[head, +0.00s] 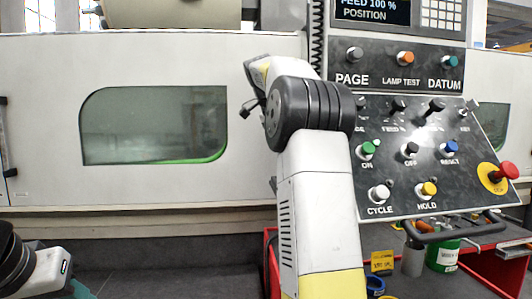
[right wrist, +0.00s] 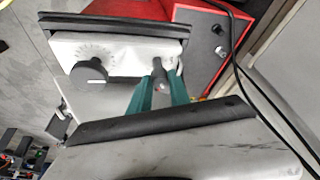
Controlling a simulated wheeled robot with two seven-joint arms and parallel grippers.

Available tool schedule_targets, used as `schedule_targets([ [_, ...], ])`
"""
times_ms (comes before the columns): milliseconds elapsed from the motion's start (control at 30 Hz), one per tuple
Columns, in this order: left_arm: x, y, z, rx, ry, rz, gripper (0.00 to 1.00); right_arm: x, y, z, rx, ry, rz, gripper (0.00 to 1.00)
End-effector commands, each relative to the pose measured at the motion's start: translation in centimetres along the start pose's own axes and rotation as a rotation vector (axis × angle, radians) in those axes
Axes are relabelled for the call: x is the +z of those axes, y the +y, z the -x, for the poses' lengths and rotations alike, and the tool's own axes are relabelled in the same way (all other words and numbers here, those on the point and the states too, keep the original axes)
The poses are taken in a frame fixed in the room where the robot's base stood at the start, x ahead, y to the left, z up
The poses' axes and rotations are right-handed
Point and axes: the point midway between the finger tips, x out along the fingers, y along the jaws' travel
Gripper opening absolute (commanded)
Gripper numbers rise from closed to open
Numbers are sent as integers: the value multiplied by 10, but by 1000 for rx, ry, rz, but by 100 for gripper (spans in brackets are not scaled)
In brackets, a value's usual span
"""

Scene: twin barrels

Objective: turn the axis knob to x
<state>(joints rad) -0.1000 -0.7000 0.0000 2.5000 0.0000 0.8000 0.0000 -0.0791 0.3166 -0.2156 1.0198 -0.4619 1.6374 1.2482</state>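In the right wrist view a white panel with printed scales carries two dark knobs. The left knob (right wrist: 89,74) is round, with a light pointer mark, and stands clear. The right knob (right wrist: 158,68) is narrow in view and lies between the teal fingertips of my right gripper (right wrist: 161,76). I cannot tell whether the fingers press on it. The labels are too blurred to tell which knob is the axis knob. In the head view my right arm rises through the middle and its fingers are hidden. At lower left, part of my left arm shows, with a teal edge at the bottom border.
A black control panel (head: 398,160) with several buttons and a red stop button (head: 504,171) stands just right of my right arm. A green can (head: 443,258) sits on a red cart below. A black cable (right wrist: 240,75) passes right of the knobs.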

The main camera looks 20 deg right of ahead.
Motion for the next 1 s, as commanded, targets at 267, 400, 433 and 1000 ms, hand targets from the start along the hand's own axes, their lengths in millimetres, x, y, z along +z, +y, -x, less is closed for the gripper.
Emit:
schedule_targets([
  [267, 0, 0, 0, 0, 0, 0, 36, 0, 0, 0, -1, 0, 1, 44],
  [400, 0, 0, 0, 0, 0, 0, 36, 0, 0, 1, -1, 0, 1, 44],
  [433, 0, 0, 0, 0, 0, 0, 36, 0, 0, 2, -1, 0, 0, 44],
  [1000, 0, 0, 0, 0, 0, 0, 36, 0, -2, 71, -2, 2, 0, 44],
])
